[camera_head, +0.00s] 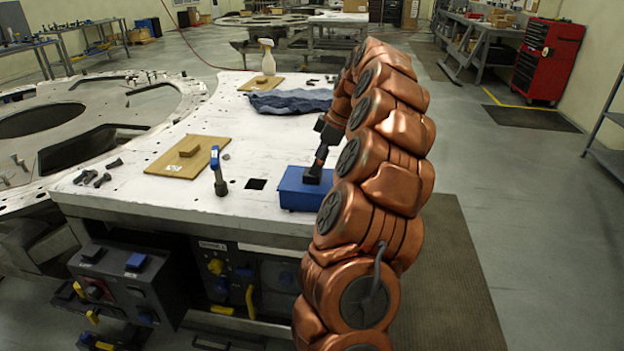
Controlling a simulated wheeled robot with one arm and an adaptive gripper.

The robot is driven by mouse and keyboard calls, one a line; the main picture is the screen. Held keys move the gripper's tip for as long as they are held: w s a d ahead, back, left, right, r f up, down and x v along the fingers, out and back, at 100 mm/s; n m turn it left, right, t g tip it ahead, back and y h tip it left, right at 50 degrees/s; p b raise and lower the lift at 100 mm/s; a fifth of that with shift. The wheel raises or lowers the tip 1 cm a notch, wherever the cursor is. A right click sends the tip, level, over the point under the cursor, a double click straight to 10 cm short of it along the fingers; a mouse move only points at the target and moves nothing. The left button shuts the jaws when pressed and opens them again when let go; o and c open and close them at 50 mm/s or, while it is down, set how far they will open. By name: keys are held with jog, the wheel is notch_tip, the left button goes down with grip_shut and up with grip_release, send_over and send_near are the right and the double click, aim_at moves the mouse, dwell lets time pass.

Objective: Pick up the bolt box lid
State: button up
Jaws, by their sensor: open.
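The blue bolt box (290,199) stands near the front right edge of the white table plate. Its blue lid (290,181) appears to lie flat on top. My gripper (314,177) points down at the right part of the lid, at or just above its surface. The gripper is open. I cannot tell whether its fingers touch the lid or are around a handle. My copper arm hides the right end of the box.
The white table plate (130,205) also bears a wooden board (165,166) with a small block, a blue-topped tool (217,172), loose bolts (92,178), a dark blue cloth (290,101) and a spray bottle (267,60). A square hole (256,184) lies left of the box.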

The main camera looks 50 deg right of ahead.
aim_at(312, 178)
jog(key=shift+a+f, duration=0.15)
jog(key=shift+f, duration=0.1)
jog(key=shift+p+x, duration=0.45)
jog(key=shift+x, duration=0.75)
jog(key=c, duration=1.3)
jog(key=shift+r, duration=0.1)
